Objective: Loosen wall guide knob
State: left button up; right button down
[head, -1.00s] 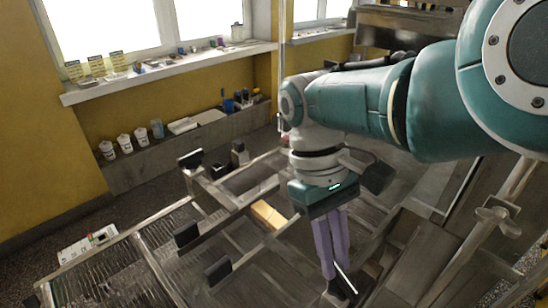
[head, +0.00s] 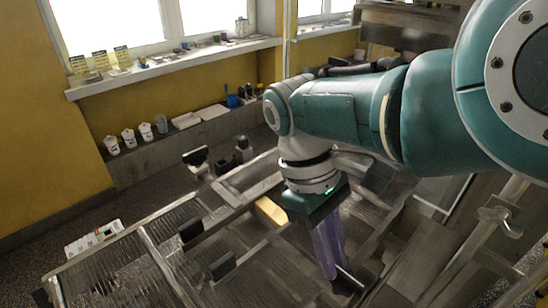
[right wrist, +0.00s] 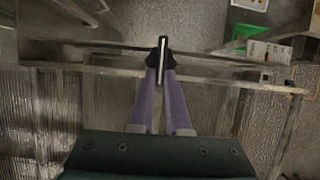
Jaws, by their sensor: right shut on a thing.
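My right gripper (head: 330,270) reaches down with purple fingers to the metal frame at the lower middle of the head view. In the right wrist view the fingers (right wrist: 160,76) close together on a black knob (right wrist: 161,62) with a pale bar across its middle. In the head view the knob (head: 347,283) shows only partly beside the fingertips, at a rail. The left gripper is not in view.
The frame's mesh bed (head: 120,275) spreads left, with black blocks (head: 190,230) (head: 222,266) on its rails. A yellow block (head: 269,211) lies near my wrist. A metal wing handle (head: 500,220) stands at right.

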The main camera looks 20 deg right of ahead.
jog(key=c, duration=0.9)
grip_release()
jog(key=p+v, duration=0.1)
jog(key=v, duration=0.9)
jog(key=shift+s, duration=0.1)
